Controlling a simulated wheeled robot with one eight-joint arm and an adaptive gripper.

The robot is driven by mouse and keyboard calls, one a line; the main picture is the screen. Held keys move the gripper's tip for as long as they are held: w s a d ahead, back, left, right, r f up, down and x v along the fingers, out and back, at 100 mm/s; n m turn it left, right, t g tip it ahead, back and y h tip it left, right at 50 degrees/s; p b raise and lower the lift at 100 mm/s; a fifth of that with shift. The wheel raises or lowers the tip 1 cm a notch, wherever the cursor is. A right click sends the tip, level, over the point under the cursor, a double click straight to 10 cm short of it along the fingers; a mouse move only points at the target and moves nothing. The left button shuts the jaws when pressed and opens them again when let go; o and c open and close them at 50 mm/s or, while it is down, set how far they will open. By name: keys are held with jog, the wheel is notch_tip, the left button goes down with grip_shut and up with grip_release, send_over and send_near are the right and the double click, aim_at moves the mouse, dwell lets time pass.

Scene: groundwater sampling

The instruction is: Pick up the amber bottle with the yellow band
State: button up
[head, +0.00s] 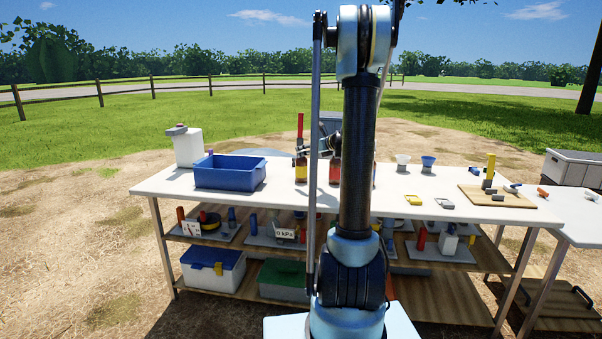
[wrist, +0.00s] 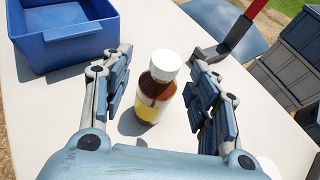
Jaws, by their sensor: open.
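The amber bottle with the yellow band (wrist: 150,104) stands upright on the white table in the wrist view, with a white cap on top. In the head view the yellow-banded bottle (head: 301,171) shows just right of the blue tub, its top partly covered. My gripper (wrist: 160,72) is open, with one finger on each side of the bottle and visible gaps between. In the head view my gripper (head: 316,154) is small and partly hidden behind my arm.
A blue tub (head: 230,172) stands left of the bottle. Another amber bottle with a red band (head: 335,171) stands to its right, partly hidden by my arm. A red upright piece on a grey base (wrist: 238,32) stands beyond the right finger.

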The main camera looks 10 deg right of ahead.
jog(key=shift+d+x, duration=0.15)
jog(key=shift+x, duration=1.15)
jog(key=shift+d+x, duration=0.15)
jog(key=shift+x, duration=1.1)
grip_shut()
